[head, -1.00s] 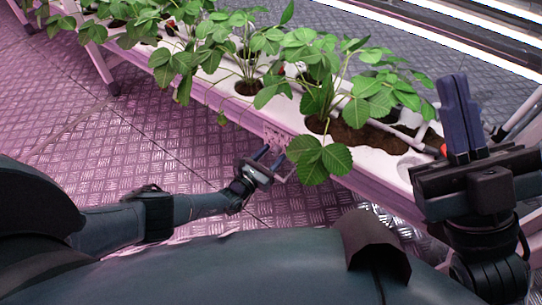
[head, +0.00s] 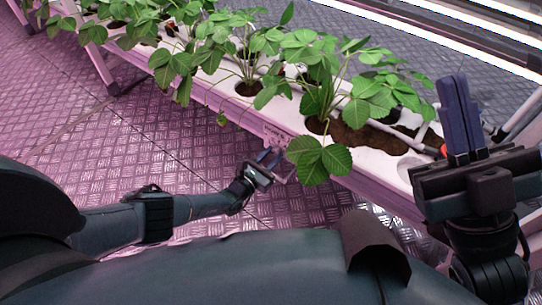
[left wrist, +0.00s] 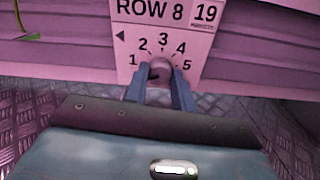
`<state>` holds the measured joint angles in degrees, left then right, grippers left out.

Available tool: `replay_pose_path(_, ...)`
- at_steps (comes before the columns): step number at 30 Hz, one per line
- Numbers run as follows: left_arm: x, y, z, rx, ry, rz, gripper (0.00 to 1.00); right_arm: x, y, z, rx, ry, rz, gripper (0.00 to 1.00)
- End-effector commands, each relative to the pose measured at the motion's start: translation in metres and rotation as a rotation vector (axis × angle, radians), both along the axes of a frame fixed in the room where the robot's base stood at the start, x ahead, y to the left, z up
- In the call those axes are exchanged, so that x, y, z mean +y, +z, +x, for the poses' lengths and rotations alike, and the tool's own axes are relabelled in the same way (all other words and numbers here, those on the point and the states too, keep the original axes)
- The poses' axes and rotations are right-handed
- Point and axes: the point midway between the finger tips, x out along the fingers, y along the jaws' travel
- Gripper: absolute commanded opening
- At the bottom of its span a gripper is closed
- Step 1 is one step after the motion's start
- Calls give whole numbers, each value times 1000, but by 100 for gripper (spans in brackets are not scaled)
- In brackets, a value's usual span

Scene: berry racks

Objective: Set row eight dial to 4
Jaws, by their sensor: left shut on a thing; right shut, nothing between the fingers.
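The row eight dial card (left wrist: 207,42) is a pale plate on the rack's front edge, printed "ROW 8 19" with numbers 1 to 5 in an arc. It also shows small in the head view (head: 274,137). The round dial knob (left wrist: 160,67) sits below the 3, between the 1 and the 5. My left gripper (left wrist: 160,88) has a finger on each side of the knob and is shut on it. In the head view my left gripper (head: 270,157) is at the card. Which number the knob points to is unclear. My right gripper (head: 462,118) is shut, empty and raised at the right.
The white planting rack (head: 372,158) runs from upper left to lower right, with several strawberry plants (head: 322,160) in its holes. Leaves hang over the front edge just right of my left gripper. The metal plate floor (head: 130,140) in front is clear.

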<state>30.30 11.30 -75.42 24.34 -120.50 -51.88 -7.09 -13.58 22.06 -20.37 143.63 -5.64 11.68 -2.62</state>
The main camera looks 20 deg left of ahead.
Motion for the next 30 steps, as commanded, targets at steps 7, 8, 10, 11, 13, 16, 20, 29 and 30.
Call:
replay_pose_path(7, 0, -1, 0, -71, -1, 195, 3, 0, 0, 0, 1, 0, 0, 0)
replay_pose_path(8, 0, 0, 0, -80, -1, 221, 3, 0, 0, 0, 1, 0, 0, 0)
replay_pose_path(10, 0, 0, 0, -103, -1, 284, 3, 0, 0, 0, 1, 0, 0, 0)
replay_pose_path(11, 0, 0, 0, -113, 0, 310, 3, 0, 0, 0, 1, 0, 0, 0)
replay_pose_path(13, 0, 0, 0, -136, 0, 373, 3, 0, 0, 0, 1, 0, 0, 0)
replay_pose_path(16, 0, 0, -1, -167, -1, 463, 3, 0, 0, 0, 1, 0, 0, 0)
replay_pose_path(20, 0, -1, -1, -209, -1, 579, 3, 0, -1, 0, 1, 0, 0, 0)
replay_pose_path(29, 1, -1, -1, -305, 0, 847, 3, 0, -1, 0, 1, 0, 0, 0)
replay_pose_path(30, 1, -1, -1, -318, 0, 882, 3, 0, -1, 0, 1, 0, 0, 0)
